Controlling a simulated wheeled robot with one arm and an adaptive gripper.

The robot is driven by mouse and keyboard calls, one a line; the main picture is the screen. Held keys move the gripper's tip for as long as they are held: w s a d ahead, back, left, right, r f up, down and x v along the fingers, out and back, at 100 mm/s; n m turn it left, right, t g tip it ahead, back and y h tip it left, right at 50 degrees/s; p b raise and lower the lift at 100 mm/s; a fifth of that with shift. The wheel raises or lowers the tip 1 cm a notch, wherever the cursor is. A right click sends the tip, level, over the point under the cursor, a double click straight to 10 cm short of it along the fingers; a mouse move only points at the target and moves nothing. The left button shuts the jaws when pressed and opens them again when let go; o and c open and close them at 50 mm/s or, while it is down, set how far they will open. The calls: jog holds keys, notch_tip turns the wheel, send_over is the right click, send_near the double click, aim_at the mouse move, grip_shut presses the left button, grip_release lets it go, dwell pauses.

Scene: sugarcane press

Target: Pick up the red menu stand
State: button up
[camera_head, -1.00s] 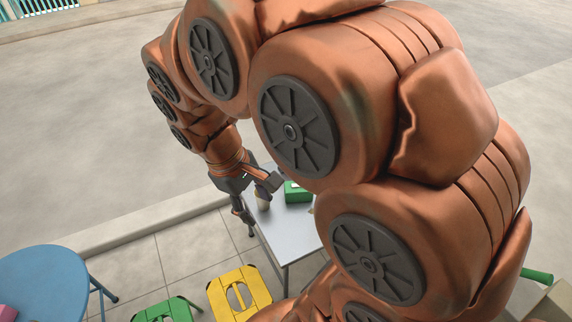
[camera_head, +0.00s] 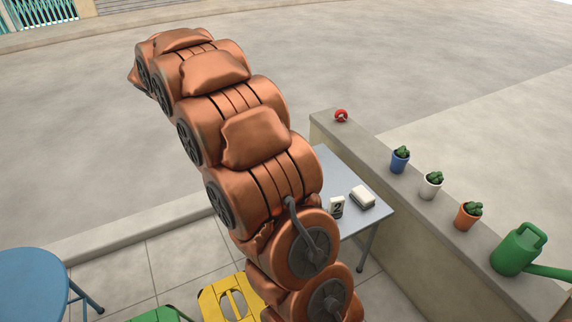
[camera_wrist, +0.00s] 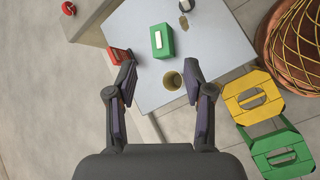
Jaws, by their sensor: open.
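In the wrist view, the red menu stand (camera_wrist: 119,55) is at the left edge of the pale table (camera_wrist: 218,52), just beyond the left fingertip, which partly covers it. My gripper (camera_wrist: 158,82) is open and empty, with its fingers spread wide. The stand lies ahead of the left finger rather than between the fingers; I cannot tell whether they touch. In the head view, my arm hides the gripper and the menu stand; part of the table (camera_head: 379,205) shows.
A green box (camera_wrist: 162,41) and an olive cup (camera_wrist: 173,80) stand on the table. Yellow (camera_wrist: 250,96) and green (camera_wrist: 281,153) stools are at right. The wall (camera_head: 388,178) holds a red round object (camera_head: 341,115), potted cacti (camera_head: 432,185) and a green watering can (camera_head: 520,249).

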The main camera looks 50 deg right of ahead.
jog(key=w+d+f+n+g+h+b, duration=0.1)
jog(key=w+d+f+n+h+b, duration=0.35)
jog(key=w+d+f+b, duration=0.75)
jog(key=shift+w+d+f+n+g+h+b, duration=0.35)
jog(key=shift+w+d+f+h+b, duration=0.5)
jog(key=shift+d+f, duration=1.6)
jog(key=shift+w+d+f+n+g+h+b, duration=0.25)
jog(key=shift+w+d+f+n+h+b, duration=0.65)
jog(key=shift+d+f, duration=1.6)
jog(key=shift+w+d+f+g+h+b, duration=0.4)
jog(key=shift+d+f+b, duration=1.1)
jog(key=shift+f, duration=1.7)
jog(key=shift+r+b+x, duration=0.15)
jog(key=shift+b+x, duration=0.3)
jog(key=shift+x, duration=1.05)
jog(key=shift+r+b+x, duration=0.1)
jog(key=shift+b+x, duration=0.3)
jog(key=shift+x, duration=1.15)
jog(key=shift+w, duration=0.1)
grip_shut()
